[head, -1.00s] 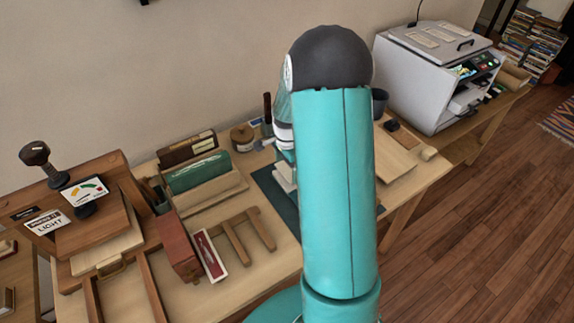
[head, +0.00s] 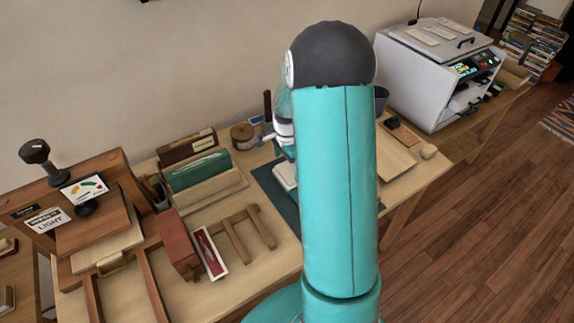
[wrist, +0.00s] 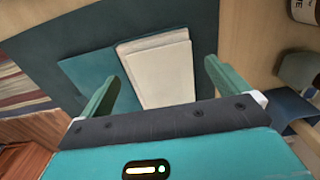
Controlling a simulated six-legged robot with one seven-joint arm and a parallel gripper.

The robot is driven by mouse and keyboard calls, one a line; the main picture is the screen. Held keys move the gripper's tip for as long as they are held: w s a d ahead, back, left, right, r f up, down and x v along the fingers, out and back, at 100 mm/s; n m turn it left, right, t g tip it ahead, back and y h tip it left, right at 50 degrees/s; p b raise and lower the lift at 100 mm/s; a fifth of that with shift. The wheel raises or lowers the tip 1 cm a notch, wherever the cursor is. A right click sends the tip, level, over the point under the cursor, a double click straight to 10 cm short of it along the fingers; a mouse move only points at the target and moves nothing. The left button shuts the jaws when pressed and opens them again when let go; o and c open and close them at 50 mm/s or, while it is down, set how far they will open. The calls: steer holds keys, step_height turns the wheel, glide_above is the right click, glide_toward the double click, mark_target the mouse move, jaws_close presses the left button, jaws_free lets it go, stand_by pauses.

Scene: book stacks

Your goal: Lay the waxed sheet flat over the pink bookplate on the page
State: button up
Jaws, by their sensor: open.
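In the wrist view an open book with a teal cover (wrist: 88,72) and a pale page block (wrist: 163,72) lies on a dark teal mat (wrist: 165,20). I see no pink bookplate on the visible page, and I cannot tell a waxed sheet apart from the pale page. My gripper (wrist: 163,92) is open, its two green fingers on either side of the page block with nothing seen held between them. In the head view the book's pale pages (head: 285,176) show beside my arm, which hides most of the book and my gripper.
A wooden press (head: 90,215) stands at the left of the table. A rack with a green book (head: 198,170), a red box (head: 178,240) and wooden bars (head: 235,240) lie nearer. A white machine (head: 430,85) stands at the back right. Wooden blocks (head: 395,160) lie right of my arm.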

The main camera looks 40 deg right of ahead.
step_height(320, 180, up, 11)
steer(key=s+a+r+n+t, duration=0.1)
steer(key=s+a+r+n, duration=0.25)
steer(key=a+r, duration=0.25)
steer(key=s+a+r+n+t, duration=0.2)
steer(key=s+a+r+n, duration=0.1)
steer(key=a+r+n, duration=0.3)
steer(key=s+a+r+n+t, duration=0.2)
steer(key=s+a+r+n, duration=0.2)
steer(key=s+a+n, duration=0.5)
steer(key=s+a, duration=0.2)
steer(key=s, duration=0.1)
steer(key=shift+s+t, duration=0.25)
steer(key=shift+t, duration=0.05)
